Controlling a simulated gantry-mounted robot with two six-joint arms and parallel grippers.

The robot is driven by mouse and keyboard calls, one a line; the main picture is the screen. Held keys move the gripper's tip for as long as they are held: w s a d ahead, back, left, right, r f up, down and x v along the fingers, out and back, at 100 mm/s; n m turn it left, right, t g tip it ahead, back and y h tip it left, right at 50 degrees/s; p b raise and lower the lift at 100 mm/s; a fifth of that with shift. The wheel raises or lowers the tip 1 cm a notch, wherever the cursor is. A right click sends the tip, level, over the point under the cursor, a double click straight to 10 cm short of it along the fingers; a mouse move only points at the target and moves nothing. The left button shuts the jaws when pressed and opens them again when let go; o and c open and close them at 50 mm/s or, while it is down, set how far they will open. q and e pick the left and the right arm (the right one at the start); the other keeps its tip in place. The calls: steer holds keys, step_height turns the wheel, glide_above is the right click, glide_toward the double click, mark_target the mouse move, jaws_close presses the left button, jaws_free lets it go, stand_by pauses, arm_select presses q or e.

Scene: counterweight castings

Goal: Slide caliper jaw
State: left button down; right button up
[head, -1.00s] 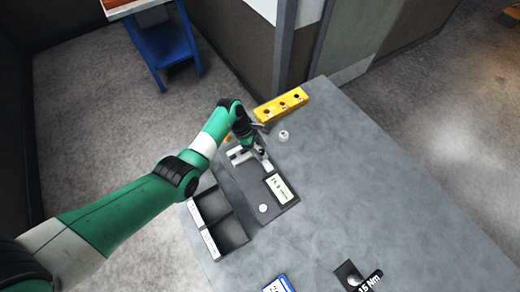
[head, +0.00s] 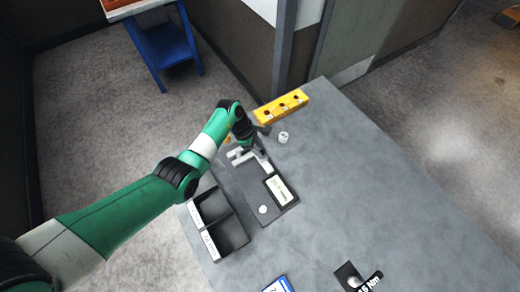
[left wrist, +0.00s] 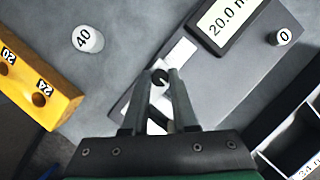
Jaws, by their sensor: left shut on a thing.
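The caliper is a dark base plate (head: 240,179) on the grey bench with pale metal jaws (head: 238,156) at its far end. In the left wrist view its display (left wrist: 228,22) reads 20.0, with the unit cut off. My left gripper (head: 262,154) is over the jaw end. In the left wrist view its fingers (left wrist: 166,82) are closed on a small dark knob (left wrist: 160,76) of the sliding jaw, over the pale metal beam. The fingers hide part of the jaws. My right gripper is not in view.
A white cylinder marked 40 (left wrist: 87,39) stands beside the plate; one marked 0 (left wrist: 281,37) is on it. A yellow block with holes (head: 281,107) lies beyond. A dark two-part tray (head: 230,236) is at the left edge. The bench's right side is mostly clear.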

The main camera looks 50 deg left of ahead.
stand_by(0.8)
arm_select(q)
steer(key=shift+d+r, duration=0.15)
steer(key=d+p, duration=0.3)
steer(key=shift+s+d+r, duration=0.1)
steer(key=shift+s+d, duration=0.05)
steer(key=shift+s, duration=0.15)
steer(key=shift+d, duration=0.15)
steer(key=shift+f, duration=0.2)
steer(key=c, duration=0.7)
jaws_free()
steer(key=shift+a, duration=0.2)
steer(key=p+v, duration=0.3)
steer(key=v, duration=0.8)
steer(key=shift+s+a+r+p, duration=0.1)
steer(key=shift+r+p, duration=0.15)
steer(key=shift+p, duration=0.05)
